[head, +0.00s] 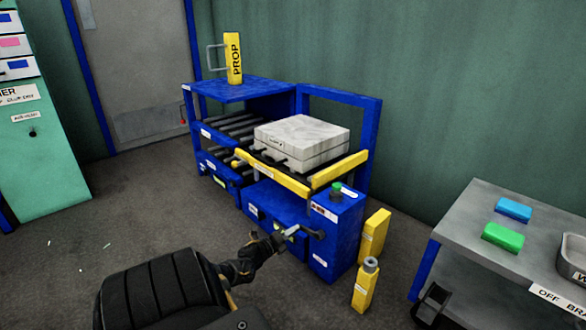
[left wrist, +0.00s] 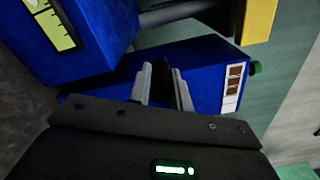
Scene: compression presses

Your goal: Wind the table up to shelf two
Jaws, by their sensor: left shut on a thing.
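The lift table (head: 270,174) is a blue frame with a yellow-edged top and carries a grey case (head: 302,140). The shelf rack (head: 232,88) with roller shelves stands directly left of it. A dark crank handle (head: 312,233) sticks out from the front of the table's blue base. My left gripper (head: 292,232) is at this crank and shut on its grip. In the left wrist view my left gripper (left wrist: 167,88) has its fingers around a dark piece, the rest of the crank being mostly hidden. My right gripper is not in view.
A yellow prop (head: 233,58) stands on top of the rack. A yellow bottle-like post (head: 365,285) and a yellow block (head: 374,236) stand right of the base. A grey bench (head: 480,215) with blue and green blocks is at the right. The floor at left is mostly clear.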

